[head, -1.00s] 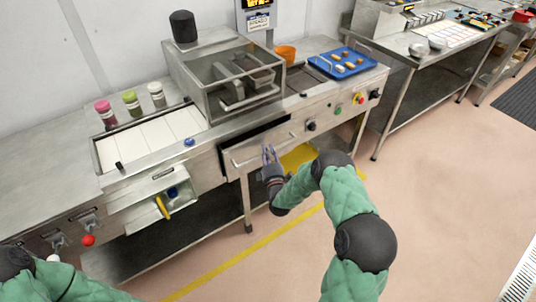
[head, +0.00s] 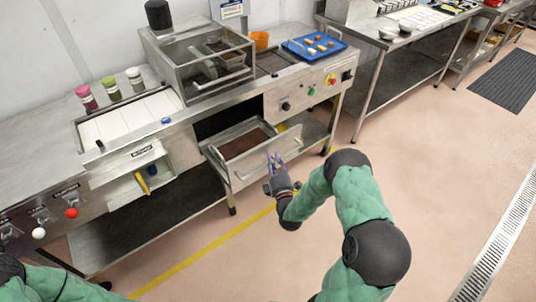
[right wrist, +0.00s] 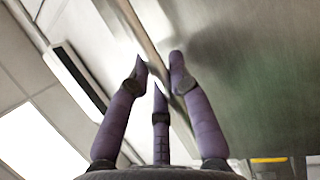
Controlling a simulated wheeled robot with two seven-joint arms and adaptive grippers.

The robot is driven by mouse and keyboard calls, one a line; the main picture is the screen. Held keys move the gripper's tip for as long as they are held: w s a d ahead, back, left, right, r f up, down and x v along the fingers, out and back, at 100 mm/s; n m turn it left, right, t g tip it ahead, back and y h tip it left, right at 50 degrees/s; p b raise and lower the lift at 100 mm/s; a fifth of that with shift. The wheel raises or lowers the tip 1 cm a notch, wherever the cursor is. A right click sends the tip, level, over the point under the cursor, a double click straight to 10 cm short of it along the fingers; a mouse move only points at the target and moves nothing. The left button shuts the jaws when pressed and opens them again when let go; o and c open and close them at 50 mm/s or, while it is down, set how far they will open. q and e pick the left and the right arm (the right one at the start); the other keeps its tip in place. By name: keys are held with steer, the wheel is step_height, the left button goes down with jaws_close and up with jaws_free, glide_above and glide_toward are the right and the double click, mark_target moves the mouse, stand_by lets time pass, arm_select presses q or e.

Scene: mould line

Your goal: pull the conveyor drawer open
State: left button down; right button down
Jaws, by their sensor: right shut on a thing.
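The conveyor drawer (head: 247,143) stands pulled out from the steel machine, with its brown contents showing inside. My right gripper (head: 276,160) is at the handle bar on the drawer's front, shut on it. In the right wrist view the purple fingers (right wrist: 160,80) close around the thin handle bar (right wrist: 142,28), with the drawer's metal front (right wrist: 240,80) beside them. My left arm shows only at the lower left corner of the head view, and its gripper is out of the picture.
A clear-sided box (head: 205,60) and a blue tray (head: 314,46) with small pieces sit on the machine. A second small drawer (head: 140,178) holding a yellow-handled tool stands open to the left. The floor (head: 425,160) to the right is clear.

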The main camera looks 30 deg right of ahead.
steer(key=shift+s, duration=0.4)
steer(key=c, duration=1.1)
jaws_free()
steer(key=v, duration=1.2)
steer(key=shift+f, duration=0.1)
